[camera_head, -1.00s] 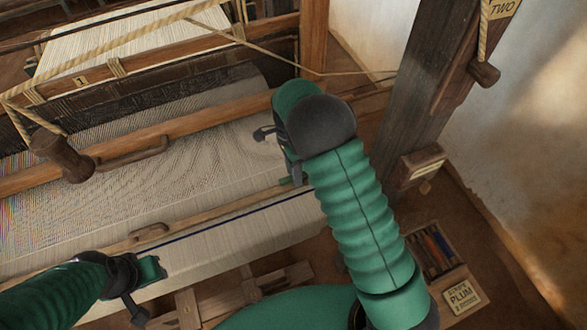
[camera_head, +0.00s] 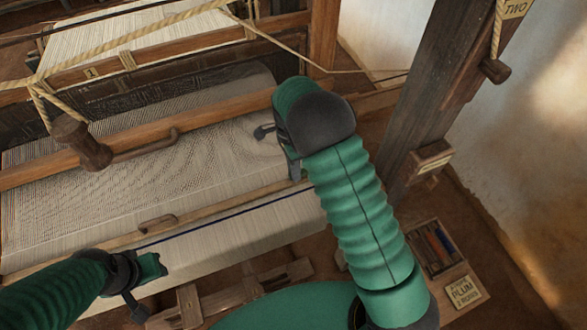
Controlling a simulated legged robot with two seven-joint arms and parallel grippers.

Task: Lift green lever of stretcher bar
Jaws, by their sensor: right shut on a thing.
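The stretcher bar (camera_head: 225,206) is a thin pale wooden bar lying slantwise across the white cloth, with a small wooden handle (camera_head: 157,223) on it. My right gripper (camera_head: 294,170) points down at the bar's right end. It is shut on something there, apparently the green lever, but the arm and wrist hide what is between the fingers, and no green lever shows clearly. My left gripper (camera_head: 148,272) is over the front of the cloth at lower left, apart from the bar; its finger gap is not clear.
A wooden beam (camera_head: 225,115) with a stout peg (camera_head: 82,142) crosses behind the stretcher bar. A dark post (camera_head: 425,100) stands right of my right arm. A box of coloured sticks (camera_head: 436,248) lies at lower right. Ropes hang across the top left.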

